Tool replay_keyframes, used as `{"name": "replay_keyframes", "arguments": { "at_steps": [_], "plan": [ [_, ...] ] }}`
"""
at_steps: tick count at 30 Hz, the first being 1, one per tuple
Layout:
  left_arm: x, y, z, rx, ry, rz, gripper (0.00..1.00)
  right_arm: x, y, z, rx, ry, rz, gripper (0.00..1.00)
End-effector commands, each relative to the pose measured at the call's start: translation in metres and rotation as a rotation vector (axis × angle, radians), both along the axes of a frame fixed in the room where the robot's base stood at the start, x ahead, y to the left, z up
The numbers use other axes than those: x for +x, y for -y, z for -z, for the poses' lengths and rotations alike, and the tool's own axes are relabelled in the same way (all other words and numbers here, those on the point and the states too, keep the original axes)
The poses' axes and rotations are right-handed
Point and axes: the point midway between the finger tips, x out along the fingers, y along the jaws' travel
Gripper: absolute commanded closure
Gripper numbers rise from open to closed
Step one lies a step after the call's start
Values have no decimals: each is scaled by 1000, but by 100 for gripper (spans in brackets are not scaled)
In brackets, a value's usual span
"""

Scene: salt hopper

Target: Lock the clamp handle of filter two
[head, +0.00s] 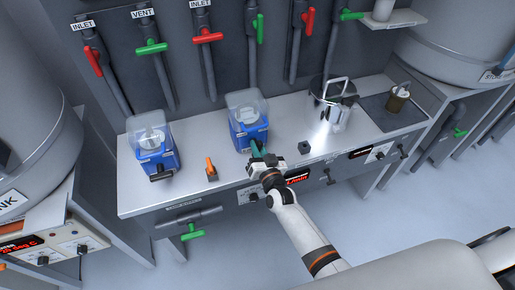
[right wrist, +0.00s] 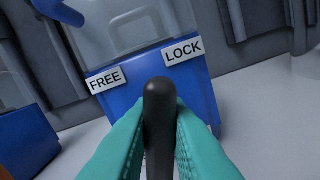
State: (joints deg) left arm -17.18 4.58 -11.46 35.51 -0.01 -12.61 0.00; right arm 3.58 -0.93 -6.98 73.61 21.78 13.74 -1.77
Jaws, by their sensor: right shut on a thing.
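The blue filter unit with a clear cover (head: 246,118) in the middle of the bench is where my right gripper (head: 259,151) works. In the right wrist view, its blue front (right wrist: 205,90) carries a FREE label (right wrist: 106,80) at left and a LOCK label (right wrist: 183,51) at right. The black clamp handle (right wrist: 159,100) stands between the teal fingers of my right gripper, which is shut on it. The handle's tip shows between the two labels, just below and left of LOCK. Its lower part is partly hidden by the fingers. My left gripper is not in view.
A similar blue unit (head: 153,146) stands at the left of the bench (head: 190,194). An orange-handled item (head: 211,168) stands between the units. A shiny metal pot (head: 333,104) and a small brown container (head: 397,98) stand to the right. Pipes with red and green valves line the wall.

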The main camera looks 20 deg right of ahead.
Motion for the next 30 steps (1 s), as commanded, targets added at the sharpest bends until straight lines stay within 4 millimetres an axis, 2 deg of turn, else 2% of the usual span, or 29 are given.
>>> {"name": "replay_keyframes", "arguments": {
  "at_steps": [30],
  "plan": [
    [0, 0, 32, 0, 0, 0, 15, 0, 4, 7, 944, -35, 0, 100]
  ]
}}
